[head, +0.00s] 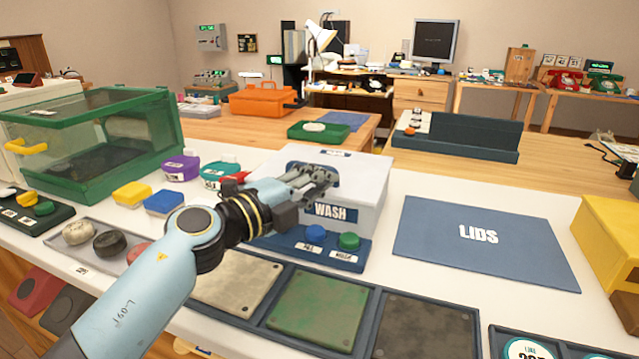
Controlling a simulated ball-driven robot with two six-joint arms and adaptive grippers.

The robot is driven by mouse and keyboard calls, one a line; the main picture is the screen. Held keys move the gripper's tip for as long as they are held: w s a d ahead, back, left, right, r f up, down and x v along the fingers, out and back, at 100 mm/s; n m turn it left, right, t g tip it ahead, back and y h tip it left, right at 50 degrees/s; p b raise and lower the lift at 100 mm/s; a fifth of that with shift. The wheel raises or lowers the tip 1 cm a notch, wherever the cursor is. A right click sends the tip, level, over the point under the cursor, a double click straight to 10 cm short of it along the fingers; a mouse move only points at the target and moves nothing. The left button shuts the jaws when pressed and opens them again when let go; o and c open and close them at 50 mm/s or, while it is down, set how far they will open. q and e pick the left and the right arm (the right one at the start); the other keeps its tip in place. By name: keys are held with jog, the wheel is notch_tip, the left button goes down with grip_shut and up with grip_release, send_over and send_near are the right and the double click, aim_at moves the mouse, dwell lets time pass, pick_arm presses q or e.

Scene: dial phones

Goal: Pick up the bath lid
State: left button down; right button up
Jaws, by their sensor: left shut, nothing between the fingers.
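The bath appears to be the white box (365,205) marked WASH, at the middle of the table. Its white top (360,168) has a dark blue-edged recess or opening, partly hidden by my gripper. I cannot tell whether this top is a separate lid. My left gripper (322,176) is over that top, near the recess, with its fingers shut and nothing seen between them. Whether the fingers touch the top is unclear. A flat blue mat (485,270) marked LIDS lies bare to the right. My right gripper is not in view.
A blue button base (290,245) fronts the box. A tray of square plates (318,305) lies nearer. Left stand a green glass-sided case (95,140), colored blocks and dark lumps. A yellow box (612,235) is at the right. White table between box and mat is clear.

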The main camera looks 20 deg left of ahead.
pick_arm(q)
jog(key=shift+w, duration=0.2)
jog(key=w, duration=0.1)
jog(key=w+a, duration=0.1)
jog(key=w, duration=0.3)
jog(key=shift+a+p, duration=0.35)
jog(key=shift+a, duration=0.05)
